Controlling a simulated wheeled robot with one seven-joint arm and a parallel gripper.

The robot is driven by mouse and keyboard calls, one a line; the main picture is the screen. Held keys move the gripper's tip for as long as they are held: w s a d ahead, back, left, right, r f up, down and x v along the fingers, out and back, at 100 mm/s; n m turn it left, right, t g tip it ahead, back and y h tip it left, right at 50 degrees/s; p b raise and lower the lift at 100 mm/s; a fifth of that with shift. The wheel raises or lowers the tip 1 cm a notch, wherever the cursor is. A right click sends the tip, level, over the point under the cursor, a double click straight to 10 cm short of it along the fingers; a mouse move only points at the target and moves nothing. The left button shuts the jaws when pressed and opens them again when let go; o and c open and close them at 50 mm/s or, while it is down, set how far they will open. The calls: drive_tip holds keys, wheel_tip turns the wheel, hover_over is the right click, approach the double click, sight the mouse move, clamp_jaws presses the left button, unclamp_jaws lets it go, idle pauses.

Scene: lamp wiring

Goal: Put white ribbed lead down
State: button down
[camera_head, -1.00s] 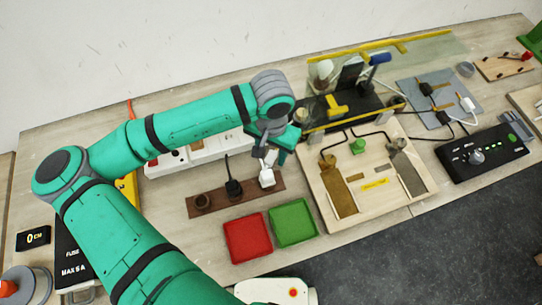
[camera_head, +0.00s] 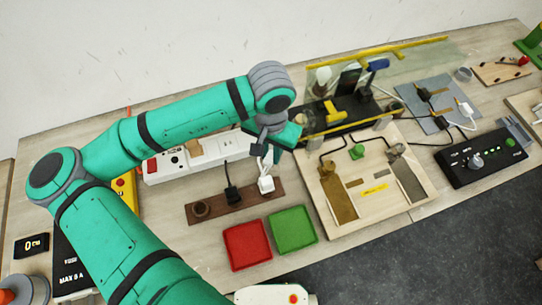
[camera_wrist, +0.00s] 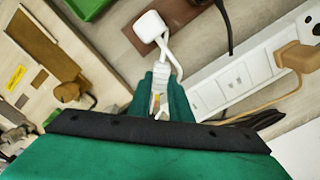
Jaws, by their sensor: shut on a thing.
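The white ribbed lead has a white plug (camera_head: 266,184) at the right end of a brown holder strip (camera_head: 230,206). The plug also shows in the wrist view (camera_wrist: 150,26), with its white cable running down toward my fingers. My gripper (camera_wrist: 160,92) is shut on the white lead just beyond the plug. In the head view my gripper (camera_head: 266,150) is just above the holder's right end. I cannot tell whether the plug is fully seated in its place; the lead's ribs are too small to make out.
A black plug (camera_head: 232,192) stands beside the white one in the strip. A white power strip (camera_head: 206,157) lies behind. A red tray (camera_head: 247,246) and green tray (camera_head: 293,230) lie in front. A wooden lamp board (camera_head: 315,205) stands close on the right.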

wheel_tip(320, 180, up, 24)
drive_tip(key=shift+r, duration=0.25)
idle(0.6)
